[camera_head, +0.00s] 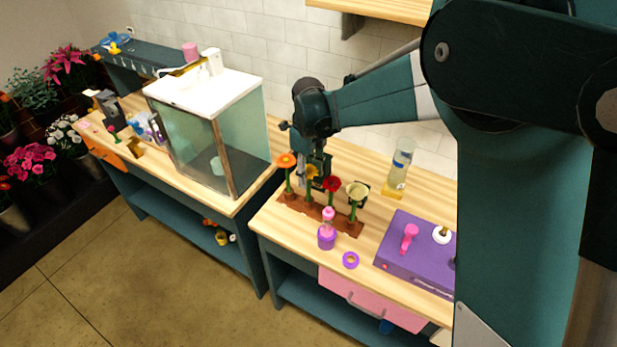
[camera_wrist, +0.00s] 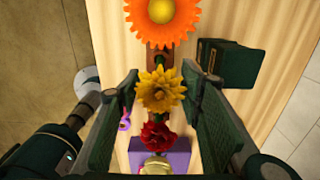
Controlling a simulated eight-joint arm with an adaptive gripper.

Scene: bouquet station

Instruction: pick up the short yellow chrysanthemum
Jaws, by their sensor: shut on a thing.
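The yellow chrysanthemum (camera_head: 312,171) stands between the orange and red flowers in the wooden rack (camera_head: 346,229), its green stem reaching down to the rack. In the wrist view its bloom (camera_wrist: 160,89) is centred between my two fingers. My gripper (camera_wrist: 160,76) is shut on this flower, with a finger on each side. The exact contact is hidden below the bloom.
Close neighbours in the row are an orange flower (camera_head: 286,160), a red flower (camera_head: 332,184) and a cream flower (camera_head: 357,189). A pink and purple bottle (camera_head: 326,235) stands in front. A purple box (camera_head: 415,265) and a clear cylinder (camera_head: 402,158) are to the right.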

